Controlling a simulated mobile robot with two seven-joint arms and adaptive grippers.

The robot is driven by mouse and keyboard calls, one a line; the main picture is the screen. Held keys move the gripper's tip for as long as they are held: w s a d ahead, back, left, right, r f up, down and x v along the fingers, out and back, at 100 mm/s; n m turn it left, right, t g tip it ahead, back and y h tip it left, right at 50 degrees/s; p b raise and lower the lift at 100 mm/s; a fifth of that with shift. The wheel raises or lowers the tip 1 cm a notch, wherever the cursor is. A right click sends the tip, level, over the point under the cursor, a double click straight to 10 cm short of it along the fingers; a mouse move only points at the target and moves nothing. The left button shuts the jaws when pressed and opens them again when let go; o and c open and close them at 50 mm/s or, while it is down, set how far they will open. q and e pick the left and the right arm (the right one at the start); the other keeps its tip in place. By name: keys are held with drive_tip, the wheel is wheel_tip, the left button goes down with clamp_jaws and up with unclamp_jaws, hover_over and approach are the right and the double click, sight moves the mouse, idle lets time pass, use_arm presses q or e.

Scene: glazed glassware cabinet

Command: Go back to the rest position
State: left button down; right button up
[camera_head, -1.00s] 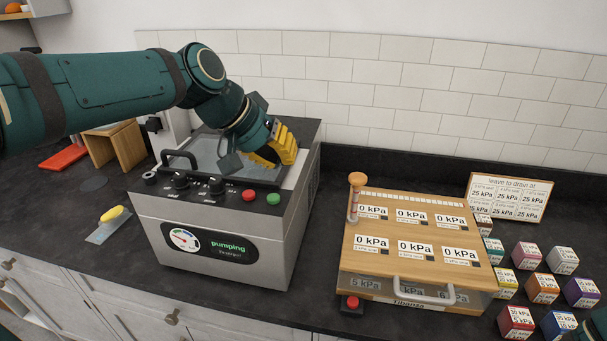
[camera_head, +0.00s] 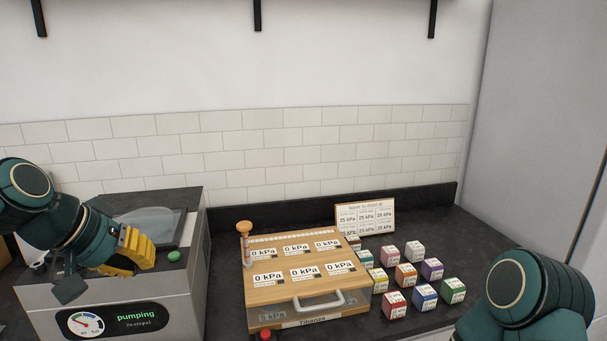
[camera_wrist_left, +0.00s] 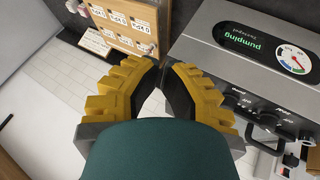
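My left gripper (camera_head: 136,251) is in front of the grey pumping machine (camera_head: 180,300) in the head view, covering part of its top panel beside the green button (camera_head: 174,256). The machine's panel, reading "pumping", also shows in that view (camera_wrist_left: 225,60). My right arm shows at the lower right of the head view; its gripper is out of the picture.
A wooden-lidded case (camera_head: 290,285) with several "0 kPa" labels stands right of the machine. Dark counter is clear at the far right. Shelf brackets (camera_head: 257,15) hang above.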

use_arm(q)
drive_tip(key=w+d+f+g, duration=0.15)
drive_tip(key=d+f, duration=0.25)
drive_tip(key=f, duration=1)
drive_tip(key=w+d+f+g, duration=0.15)
drive_tip(key=d+f, duration=0.25)
drive_tip(key=f, duration=1)
drive_tip(key=s+d+f, duration=0.4)
drive_tip(key=s+f, duration=0.2)
drive_tip(key=f, duration=0.3)
drive_tip(key=s+d+f+g, duration=0.1)
drive_tip(key=s+d+f, duration=0.3)
drive_tip(key=s+f, duration=0.3)
wheel_tip(320, 180, down, 3)
drive_tip(key=shift+s+f+y, duration=0.1)
drive_tip(key=shift+s+y, duration=0.15)
drive_tip(key=shift+y, duration=0.05)
